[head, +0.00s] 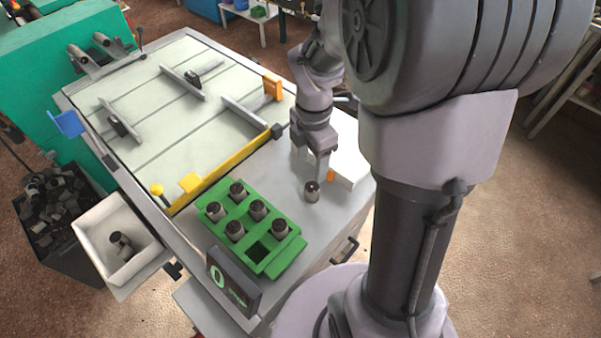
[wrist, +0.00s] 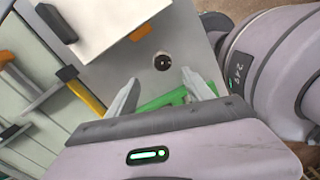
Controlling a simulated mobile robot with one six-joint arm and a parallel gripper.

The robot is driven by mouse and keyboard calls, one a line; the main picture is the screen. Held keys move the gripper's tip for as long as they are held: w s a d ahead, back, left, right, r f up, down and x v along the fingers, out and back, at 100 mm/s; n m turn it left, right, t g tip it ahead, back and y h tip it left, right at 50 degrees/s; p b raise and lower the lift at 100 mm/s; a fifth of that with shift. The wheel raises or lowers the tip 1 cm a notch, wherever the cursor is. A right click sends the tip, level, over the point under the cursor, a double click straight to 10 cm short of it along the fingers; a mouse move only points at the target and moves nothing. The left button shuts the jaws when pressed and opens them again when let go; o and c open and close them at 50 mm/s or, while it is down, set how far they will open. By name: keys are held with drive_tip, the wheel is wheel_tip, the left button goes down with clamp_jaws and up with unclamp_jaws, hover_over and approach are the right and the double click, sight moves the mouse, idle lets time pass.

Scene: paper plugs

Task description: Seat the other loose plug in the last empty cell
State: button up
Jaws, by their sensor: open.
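A loose dark-topped grey plug (head: 312,192) stands upright on the bare grey worktop, right of the green tray (head: 212,228). Several plugs sit in the tray's cells; the front cell (head: 258,252) is empty and dark. My gripper (head: 321,176) is open and empty, pointing down just behind the loose plug in the head view. In the wrist view the plug (wrist: 162,62) shows beyond the two spread fingertips (wrist: 159,80), apart from them. Part of the green tray (wrist: 163,101) shows between the fingers there.
Another plug (head: 121,243) lies in a white bin (head: 92,224) at the left. A white block (head: 350,164) with an orange tab is close to my gripper. A yellow rail (head: 225,170) borders the pale board. A dark display (head: 232,284) stands before the tray.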

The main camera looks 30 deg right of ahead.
sight(312, 187)
wheel_tip(312, 187, down, 4)
drive_tip(key=shift+a+r+b, duration=0.1)
drive_tip(key=shift+r+b, duration=0.05)
drive_tip(key=shift+b, duration=0.3)
drive_tip(key=f+b, duration=0.1)
drive_tip(key=f, duration=0.1)
drive_tip(key=f+b, duration=0.2)
drive_tip(key=f, duration=0.1)
drive_tip(key=shift+s+f, duration=0.35)
drive_tip(key=shift+r, duration=0.15)
drive_tip(key=shift+c, duration=0.2)
clamp_jaws()
drive_tip(key=shift+r, duration=0.15)
